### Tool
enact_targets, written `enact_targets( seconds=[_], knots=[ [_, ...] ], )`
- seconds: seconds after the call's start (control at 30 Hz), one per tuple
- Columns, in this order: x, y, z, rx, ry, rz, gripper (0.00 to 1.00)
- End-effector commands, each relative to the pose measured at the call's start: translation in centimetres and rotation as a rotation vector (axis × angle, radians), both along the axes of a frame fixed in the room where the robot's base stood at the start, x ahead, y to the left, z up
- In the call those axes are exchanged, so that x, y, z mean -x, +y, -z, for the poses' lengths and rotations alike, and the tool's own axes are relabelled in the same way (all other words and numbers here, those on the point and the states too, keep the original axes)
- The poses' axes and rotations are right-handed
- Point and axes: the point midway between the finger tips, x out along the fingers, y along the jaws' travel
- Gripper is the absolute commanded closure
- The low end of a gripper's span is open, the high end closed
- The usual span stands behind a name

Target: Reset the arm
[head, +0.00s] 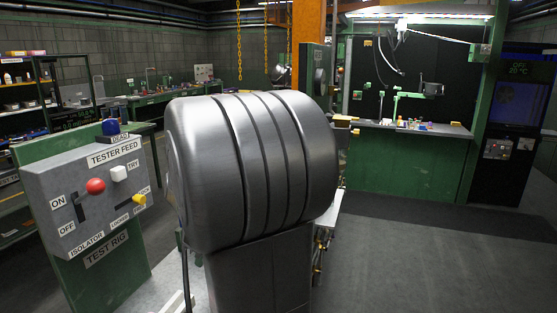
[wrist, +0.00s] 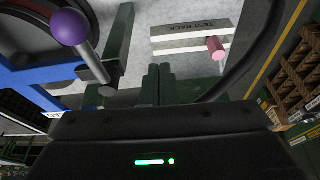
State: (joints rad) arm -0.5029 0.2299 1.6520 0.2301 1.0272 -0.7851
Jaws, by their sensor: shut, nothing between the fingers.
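My gripper (wrist: 157,72) shows in the wrist view as two dark green fingers side by side, shut with nothing between them. It does not show in the head view, where a large grey ribbed form blocks the middle. In the wrist view a lever with a purple ball (wrist: 68,27) is to the left of the fingers. A pink peg (wrist: 215,47) is to their right, by a plate labelled TEST RACK (wrist: 192,29). Neither touches the fingers in the picture.
In the head view a grey TESTER FEED panel (head: 75,187) with a red knob (head: 95,186) and a yellow lever (head: 135,198) stands at the left. A green workbench (head: 405,165) is at the back. Dark floor (head: 440,255) at the right is clear.

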Motion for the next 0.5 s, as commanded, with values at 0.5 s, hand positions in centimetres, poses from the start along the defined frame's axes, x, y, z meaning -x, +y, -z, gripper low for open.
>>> enact_targets(
  seconds=[0.5],
  knots=[
    [-0.3, 1.9, 0.0, 0.001, 0.000, 0.286, 1.00]
  ],
)
